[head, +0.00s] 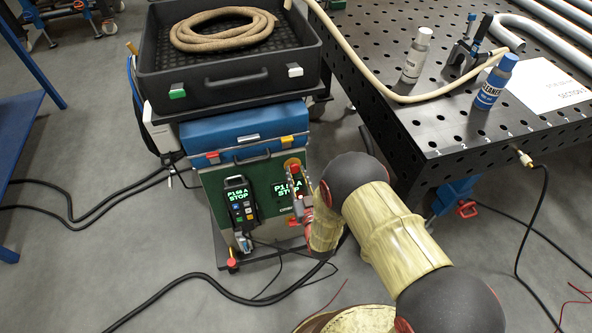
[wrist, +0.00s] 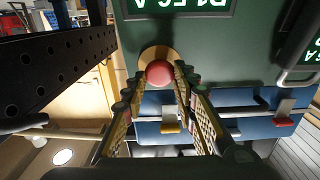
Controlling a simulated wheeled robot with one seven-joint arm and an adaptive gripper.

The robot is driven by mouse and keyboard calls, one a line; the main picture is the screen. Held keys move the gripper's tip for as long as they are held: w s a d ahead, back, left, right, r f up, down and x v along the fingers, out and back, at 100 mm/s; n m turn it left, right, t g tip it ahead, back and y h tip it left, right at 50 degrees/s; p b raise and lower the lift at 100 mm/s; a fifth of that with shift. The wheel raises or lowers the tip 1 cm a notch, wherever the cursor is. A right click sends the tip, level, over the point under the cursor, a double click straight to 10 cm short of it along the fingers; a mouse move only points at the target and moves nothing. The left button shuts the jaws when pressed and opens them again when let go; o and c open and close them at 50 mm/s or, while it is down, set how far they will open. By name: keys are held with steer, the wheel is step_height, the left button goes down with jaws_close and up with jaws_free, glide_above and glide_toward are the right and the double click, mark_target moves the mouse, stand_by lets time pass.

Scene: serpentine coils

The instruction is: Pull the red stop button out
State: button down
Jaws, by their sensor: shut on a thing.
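The red stop button (wrist: 159,73) is a round red knob on a yellow disc on the green front panel (wrist: 205,50) of the machine. In the wrist view it sits between the fingertips of my gripper (wrist: 158,80), which is shut on it. In the head view my gripper (head: 299,192) is at the right part of the green panel, and the yellow disc (head: 291,162) shows just above it. I cannot tell how far the button stands out.
A blue case (head: 240,128) and a black tray (head: 220,90) with a coiled hose are above. A perforated table (head: 440,130) with bottles stands right. Black cables (head: 190,285) cross the floor.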

steer(key=c, duration=1.4)
jaws_free()
steer(key=v, duration=1.2)
